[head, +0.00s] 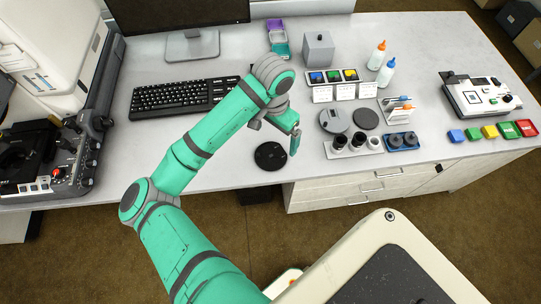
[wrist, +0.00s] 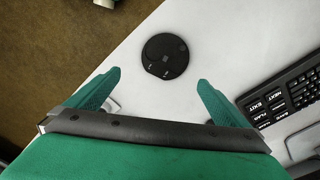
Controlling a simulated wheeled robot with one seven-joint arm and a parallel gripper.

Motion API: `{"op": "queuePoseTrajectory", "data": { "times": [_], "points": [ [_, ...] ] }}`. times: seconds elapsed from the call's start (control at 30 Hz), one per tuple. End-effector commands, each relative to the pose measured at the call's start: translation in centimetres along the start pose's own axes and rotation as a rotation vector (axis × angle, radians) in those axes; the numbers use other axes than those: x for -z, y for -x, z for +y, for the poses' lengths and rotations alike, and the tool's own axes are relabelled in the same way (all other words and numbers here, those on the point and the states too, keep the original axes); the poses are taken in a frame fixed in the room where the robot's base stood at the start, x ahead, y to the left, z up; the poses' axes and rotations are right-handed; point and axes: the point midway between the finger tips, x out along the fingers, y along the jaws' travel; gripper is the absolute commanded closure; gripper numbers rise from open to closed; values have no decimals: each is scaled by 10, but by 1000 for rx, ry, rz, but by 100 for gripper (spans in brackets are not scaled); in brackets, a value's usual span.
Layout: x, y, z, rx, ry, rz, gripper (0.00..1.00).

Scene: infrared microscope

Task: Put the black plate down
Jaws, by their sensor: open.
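The black plate (head: 270,156) is a round dark disc that lies flat on the grey table near its front edge in the head view. In the wrist view the black plate (wrist: 165,56) shows whole, with small marks on its top, just beyond the fingertips. My gripper (head: 294,140) is above the table, to the right of the plate in the head view. In the wrist view my gripper (wrist: 159,78) has its two green fingers wide apart, with nothing between them. The plate is apart from both fingers.
A keyboard (head: 184,96) lies behind and left of the plate. A grey disc (head: 333,120) and a dark disc (head: 366,118) lie to the right, behind a rack of dark cylinders (head: 356,147). A microscope unit (head: 62,150) stands at the left. Bare table (head: 225,165) lies left of the plate.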

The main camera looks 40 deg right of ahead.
Motion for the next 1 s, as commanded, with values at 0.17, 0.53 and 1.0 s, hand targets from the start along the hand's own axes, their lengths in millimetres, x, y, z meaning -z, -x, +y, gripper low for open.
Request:
{"op": "queuePoseTrajectory", "data": {
  "times": [0.17, 0.53, 1.0],
  "points": [
    [-9, -11, -5, 11, 0, -37, 0],
    [-9, -54, -5, 11, -2, -32, 0],
    [-5, -104, -10, 11, -3, -31, 0]
  ]
}}
